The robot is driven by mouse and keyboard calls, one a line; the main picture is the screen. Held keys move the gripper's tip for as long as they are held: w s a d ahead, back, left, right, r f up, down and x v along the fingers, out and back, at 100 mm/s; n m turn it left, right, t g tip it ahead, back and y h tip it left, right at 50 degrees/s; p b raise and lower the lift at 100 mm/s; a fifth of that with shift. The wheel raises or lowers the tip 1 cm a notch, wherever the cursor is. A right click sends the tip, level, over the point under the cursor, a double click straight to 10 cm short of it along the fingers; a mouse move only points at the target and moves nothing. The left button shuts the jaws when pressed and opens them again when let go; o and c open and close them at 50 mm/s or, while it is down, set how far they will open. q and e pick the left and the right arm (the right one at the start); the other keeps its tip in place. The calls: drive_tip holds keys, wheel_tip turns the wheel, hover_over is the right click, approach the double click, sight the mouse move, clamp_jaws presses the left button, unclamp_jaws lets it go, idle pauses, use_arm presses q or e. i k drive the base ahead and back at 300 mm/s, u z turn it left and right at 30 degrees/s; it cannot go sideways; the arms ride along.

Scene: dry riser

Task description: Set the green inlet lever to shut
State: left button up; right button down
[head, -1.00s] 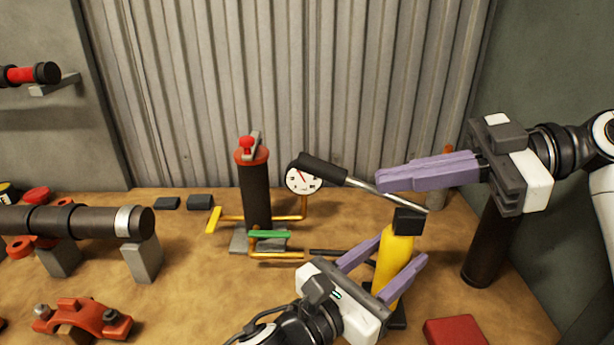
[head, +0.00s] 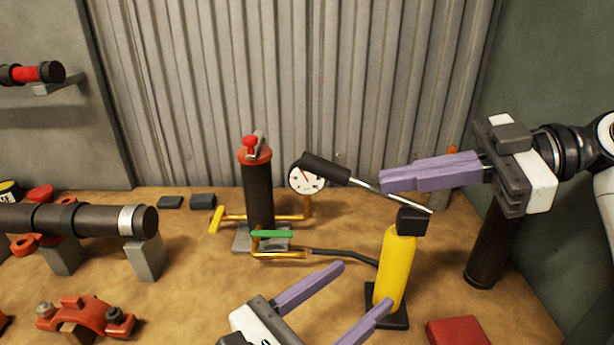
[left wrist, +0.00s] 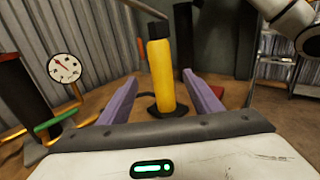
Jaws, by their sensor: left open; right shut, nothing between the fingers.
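The green inlet lever (head: 272,234) sits on the low brass pipe in front of the dark riser (head: 259,195). It lies crosswise in the head view and also shows at the left of the left wrist view (left wrist: 55,124). My left gripper (head: 352,284) is open and empty, below and right of the lever, apart from it. The yellow pump cylinder (head: 395,268) stands ahead of its fingers, and it shows between them in the left wrist view (left wrist: 161,78). My right gripper (head: 382,181) is shut and empty beside the pump's handle bar (head: 372,189); whether they touch is unclear.
A yellow lever (head: 216,219) and a gauge (head: 306,177) branch off the riser. A black hose (head: 340,253) runs from the brass pipe to the pump. A dark pipe (head: 85,219) on blocks, an orange clamp (head: 85,314) and a red block (head: 458,331) lie around. The bench front centre-left is clear.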

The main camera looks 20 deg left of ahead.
sight(256, 235)
drive_tip(key=k, duration=1)
